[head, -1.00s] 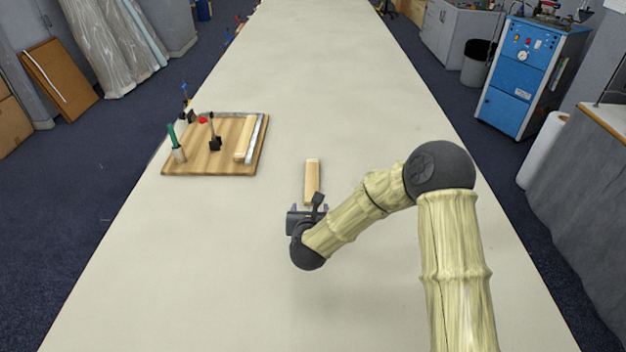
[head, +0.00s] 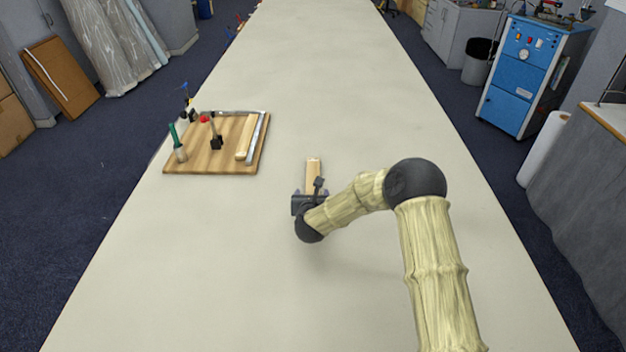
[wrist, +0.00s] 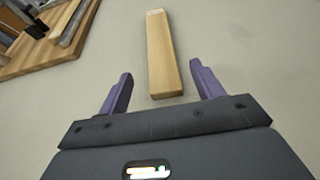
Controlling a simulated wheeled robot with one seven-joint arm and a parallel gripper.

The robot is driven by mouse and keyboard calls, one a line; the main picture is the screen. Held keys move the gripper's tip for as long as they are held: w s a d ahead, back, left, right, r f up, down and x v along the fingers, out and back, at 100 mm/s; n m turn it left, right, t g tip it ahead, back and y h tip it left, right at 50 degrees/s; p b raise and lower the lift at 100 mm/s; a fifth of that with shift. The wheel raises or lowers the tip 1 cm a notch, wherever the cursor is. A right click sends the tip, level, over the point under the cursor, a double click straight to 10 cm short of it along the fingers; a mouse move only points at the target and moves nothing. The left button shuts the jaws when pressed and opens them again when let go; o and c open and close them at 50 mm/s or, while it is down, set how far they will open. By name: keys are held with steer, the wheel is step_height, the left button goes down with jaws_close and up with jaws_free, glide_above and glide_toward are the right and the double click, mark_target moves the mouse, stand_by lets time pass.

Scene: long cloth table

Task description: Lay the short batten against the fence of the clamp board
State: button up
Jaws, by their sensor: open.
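The short batten (head: 313,174) is a pale wooden bar lying on the table, pointing away from me. In the head view my gripper (head: 310,196) hides the batten's near end. The clamp board (head: 200,160) is a wooden board to the left, with a metal fence (head: 262,135) along its right side and back. Another pale bar (head: 245,137) lies beside the fence.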

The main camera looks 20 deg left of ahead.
mark_target(313, 188)
steer(key=shift+x, duration=0.9)
steer(key=shift+x, duration=2.6)
steer(key=c, duration=1.2)
steer(key=shift+r, duration=0.1)
step_height(313, 188, up, 10)
steer(key=b, duration=0.1)
